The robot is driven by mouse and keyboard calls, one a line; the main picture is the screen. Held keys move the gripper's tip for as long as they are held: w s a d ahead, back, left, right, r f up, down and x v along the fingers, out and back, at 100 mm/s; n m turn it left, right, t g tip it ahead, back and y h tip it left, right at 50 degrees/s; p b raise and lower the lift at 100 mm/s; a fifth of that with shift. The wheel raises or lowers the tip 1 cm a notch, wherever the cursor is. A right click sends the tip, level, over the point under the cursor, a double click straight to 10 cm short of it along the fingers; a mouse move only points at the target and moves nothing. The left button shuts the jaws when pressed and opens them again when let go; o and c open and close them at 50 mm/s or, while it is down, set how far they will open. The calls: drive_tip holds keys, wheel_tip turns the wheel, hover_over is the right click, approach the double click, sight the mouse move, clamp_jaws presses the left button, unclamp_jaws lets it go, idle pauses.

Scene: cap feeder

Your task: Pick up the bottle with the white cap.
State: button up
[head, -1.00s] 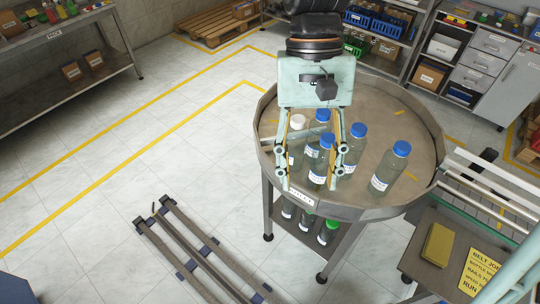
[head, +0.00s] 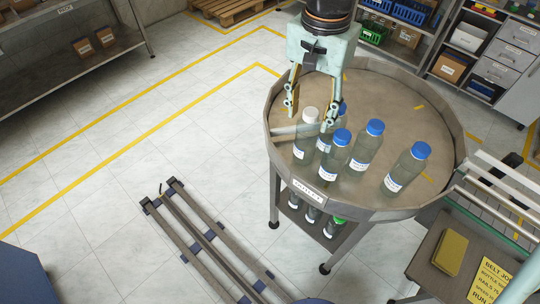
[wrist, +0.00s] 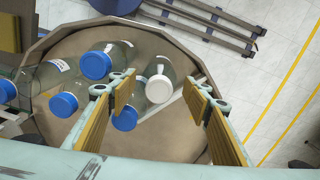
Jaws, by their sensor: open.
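The bottle with the white cap (head: 304,147) stands at the left of the bottle group on the round table (head: 390,92). Its white cap shows between my fingers in the wrist view (wrist: 159,90). My gripper (head: 309,116) is open and empty, with one finger on each side of the cap in both views. The fingertips look to be around cap height, but the exact gap in depth is unclear. A blue-capped bottle (head: 325,143) stands close beside the white-capped one. In the wrist view its blue cap (wrist: 125,119) is partly hidden by my left finger.
More blue-capped bottles stand to the right: one at front (head: 334,160), one behind (head: 366,148), one apart (head: 406,170). A raised rim surrounds the table. A pale bar (head: 288,132) lies by the white-capped bottle. The table's far side is clear.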

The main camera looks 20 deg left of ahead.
sight(305, 145)
drive_tip(key=shift+w+d+f, duration=0.1)
drive_tip(key=shift+w, duration=0.3)
drive_tip(key=shift+s, duration=0.1)
drive_tip(key=shift+f, duration=4.1)
drive_tip(key=shift+f, duration=2.75)
drive_tip(key=shift+c, duration=0.3)
drive_tip(key=c, duration=0.9)
